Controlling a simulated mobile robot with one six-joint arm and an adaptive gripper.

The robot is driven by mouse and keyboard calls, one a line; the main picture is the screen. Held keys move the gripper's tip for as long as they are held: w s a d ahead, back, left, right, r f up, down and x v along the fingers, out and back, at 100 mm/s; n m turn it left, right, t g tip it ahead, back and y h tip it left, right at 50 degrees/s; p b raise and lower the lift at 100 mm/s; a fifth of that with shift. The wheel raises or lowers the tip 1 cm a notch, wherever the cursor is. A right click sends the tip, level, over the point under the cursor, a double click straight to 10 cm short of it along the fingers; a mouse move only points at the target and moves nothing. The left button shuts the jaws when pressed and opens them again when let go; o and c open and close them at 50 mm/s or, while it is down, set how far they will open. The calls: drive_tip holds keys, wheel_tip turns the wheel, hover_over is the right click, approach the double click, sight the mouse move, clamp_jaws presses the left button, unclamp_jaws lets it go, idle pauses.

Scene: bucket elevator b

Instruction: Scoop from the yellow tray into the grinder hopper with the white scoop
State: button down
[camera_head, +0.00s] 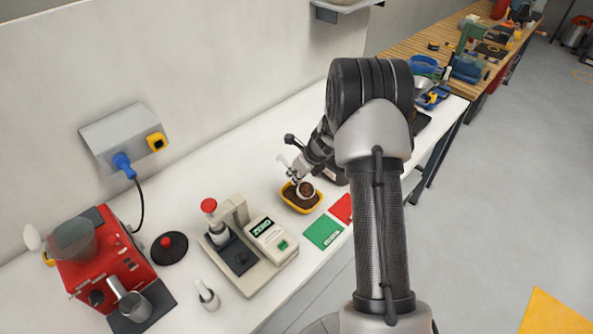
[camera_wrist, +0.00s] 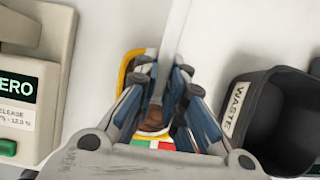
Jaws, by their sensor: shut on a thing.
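The yellow tray (camera_head: 287,203) sits on the white counter with dark brown contents; its rim also shows in the wrist view (camera_wrist: 125,72). My gripper (camera_head: 299,172) is above the tray, shut on the white scoop. The scoop's bowl (camera_head: 297,191) is over the tray and looks filled with brown material; I cannot tell whether it touches the contents. The scoop's pale handle (camera_wrist: 174,35) passes between the fingers (camera_wrist: 160,105) in the wrist view. The red grinder (camera_head: 107,262) stands at the lower left with its translucent hopper (camera_head: 73,240) on top.
A beige device with a ZERO display (camera_head: 268,235) stands between tray and grinder. A black lid with a red knob (camera_head: 168,248) and a small white-and-grey tool (camera_head: 206,295) lie nearby. Green (camera_head: 323,232) and red cards are beside the tray. A dark WASTE bin (camera_wrist: 285,120) is right of my gripper.

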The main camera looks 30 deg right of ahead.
sight(290, 167)
drive_tip(key=shift+w+r+p, duration=0.15)
drive_tip(key=shift+r+p, duration=0.55)
drive_tip(key=shift+p, duration=1.3)
drive_tip(key=p, duration=0.6)
drive_tip(key=shift+w+a+r+g, duration=0.1)
drive_tip(key=shift+w+r+g, duration=0.1)
drive_tip(key=shift+w+g, duration=0.15)
drive_tip(key=p, duration=0.5)
drive_tip(key=shift+a+r+g+h, duration=0.1)
drive_tip(key=shift+r+g+h, duration=0.05)
drive_tip(key=shift+g+h, duration=0.2)
drive_tip(key=p, duration=0.3)
drive_tip(key=shift+w+a+r+g+p, duration=0.1)
drive_tip(key=shift+w+r+g+p, duration=0.05)
drive_tip(key=shift+w+g+p, duration=0.15)
drive_tip(key=p, duration=0.4)
drive_tip(key=shift+r+g, duration=0.15)
drive_tip(key=shift+g, duration=0.15)
drive_tip(key=shift+w+a+b, duration=0.15)
drive_tip(key=shift+w+b, duration=0.15)
drive_tip(key=shift+b, duration=0.3)
drive_tip(key=shift+g+h+b, duration=0.25)
drive_tip(key=shift+g+b, duration=0.05)
drive_tip(key=shift+b, duration=0.15)
drive_tip(key=shift+w+a+g+b, duration=0.1)
drive_tip(key=shift+w+g+b, duration=0.2)
drive_tip(key=shift+b, duration=0.7)
drive_tip(key=shift+w+r+g+h+b, duration=0.15)
drive_tip(key=shift+r+g+h+b, duration=0.2)
drive_tip(key=shift+b, duration=0.35)
